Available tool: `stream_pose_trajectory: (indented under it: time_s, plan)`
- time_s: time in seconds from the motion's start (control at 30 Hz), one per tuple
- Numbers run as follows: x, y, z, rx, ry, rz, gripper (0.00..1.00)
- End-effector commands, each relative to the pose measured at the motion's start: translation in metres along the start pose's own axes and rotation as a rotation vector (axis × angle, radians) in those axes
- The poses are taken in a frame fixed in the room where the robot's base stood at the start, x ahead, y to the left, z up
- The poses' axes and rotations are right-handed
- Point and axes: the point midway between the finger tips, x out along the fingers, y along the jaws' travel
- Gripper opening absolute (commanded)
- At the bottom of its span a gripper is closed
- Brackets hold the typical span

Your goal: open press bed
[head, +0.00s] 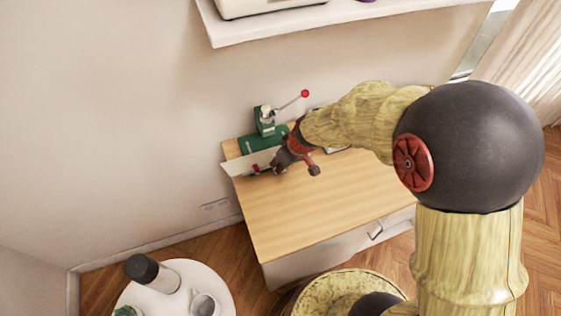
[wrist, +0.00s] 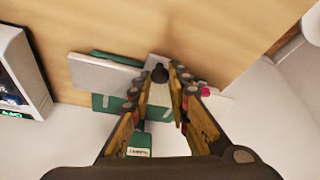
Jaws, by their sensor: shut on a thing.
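The press (head: 264,122) is green, with a red-knobbed lever, and stands at the back left of the wooden table. Its pale flat bed (head: 240,164) juts out at the front left, with a small red knob (head: 256,169) near it. My gripper (head: 281,165) is at the bed's right part. In the wrist view, the fingers of my gripper (wrist: 160,84) close on a pale part of the bed, with a dark round knob (wrist: 160,73) just beyond the tips. Pale plate (wrist: 103,72) and green parts show on both sides. The fingers hide the exact contact.
The wooden table top (head: 310,215) is clear in front of the press. A white shelf (head: 290,24) hangs above. A round white side table (head: 205,275) with a dark-capped bottle (head: 155,274) and a cup stands at lower left. A wall is close behind.

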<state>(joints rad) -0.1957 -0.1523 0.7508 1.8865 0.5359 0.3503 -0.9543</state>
Motion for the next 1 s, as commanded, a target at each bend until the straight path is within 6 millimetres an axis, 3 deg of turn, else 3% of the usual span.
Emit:
stream_pose_trajectory:
  time_s: [0.03,0.07,0.37,0.73,1.0]
  plan:
    - [0.0,0.0,0.0,0.0,0.001,0.001,0.0]
    - [0.0,0.0,0.0,0.0,0.001,0.001,0.18]
    - [0.0,0.0,0.0,0.0,0.0,0.0,0.35]
    - [-0.004,0.0,-0.001,0.0,0.001,0.0,0.36]
    - [-0.047,0.001,-0.002,0.0,0.005,0.002,0.36]
